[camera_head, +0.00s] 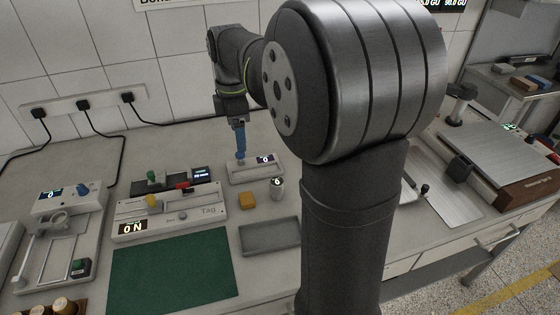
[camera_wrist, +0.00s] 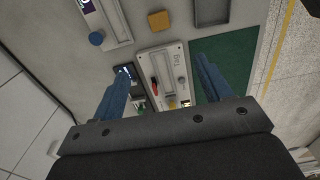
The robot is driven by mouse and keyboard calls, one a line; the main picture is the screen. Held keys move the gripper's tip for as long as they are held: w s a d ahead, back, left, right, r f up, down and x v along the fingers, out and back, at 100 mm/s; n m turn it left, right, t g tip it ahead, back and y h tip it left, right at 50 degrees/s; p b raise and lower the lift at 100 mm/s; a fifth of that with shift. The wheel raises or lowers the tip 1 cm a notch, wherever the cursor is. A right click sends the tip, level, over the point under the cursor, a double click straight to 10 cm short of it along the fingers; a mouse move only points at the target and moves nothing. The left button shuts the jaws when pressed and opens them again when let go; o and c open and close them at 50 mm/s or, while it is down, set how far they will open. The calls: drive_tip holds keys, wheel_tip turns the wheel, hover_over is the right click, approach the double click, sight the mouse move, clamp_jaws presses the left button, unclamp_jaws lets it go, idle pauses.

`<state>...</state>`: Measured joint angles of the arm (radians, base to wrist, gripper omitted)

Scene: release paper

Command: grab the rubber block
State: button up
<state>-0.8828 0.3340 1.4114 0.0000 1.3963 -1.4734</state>
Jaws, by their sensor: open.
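A small yellow-orange block, which looks like the rubber block (camera_head: 247,200), lies on the grey bench between the Tag device and a grey tray. In the wrist view the block (camera_wrist: 159,20) is near the top, beyond the fingertips. My gripper (camera_head: 240,152) hangs with its blue fingers pointing down over the bench, behind the block and apart from it. In the wrist view my gripper (camera_wrist: 163,68) has its two fingers wide apart with nothing held between them.
The white Tag device (camera_head: 170,212) stands left of the block. A white device with a display (camera_head: 240,177) is behind it, and a small pale cylinder (camera_head: 278,190) is right of it. The grey tray (camera_head: 270,238) and green mat (camera_head: 172,272) lie in front.

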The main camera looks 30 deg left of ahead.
hover_over(246, 198)
drive_tip(key=f, duration=1.8)
drive_tip(key=shift+w+d, duration=0.1)
drive_tip(key=shift+d, duration=0.1)
drive_tip(key=shift+a+f, duration=0.2)
drive_tip(key=shift+f, duration=2.8)
drive_tip(key=shift+c, duration=0.4)
drive_tip(key=c, duration=1)
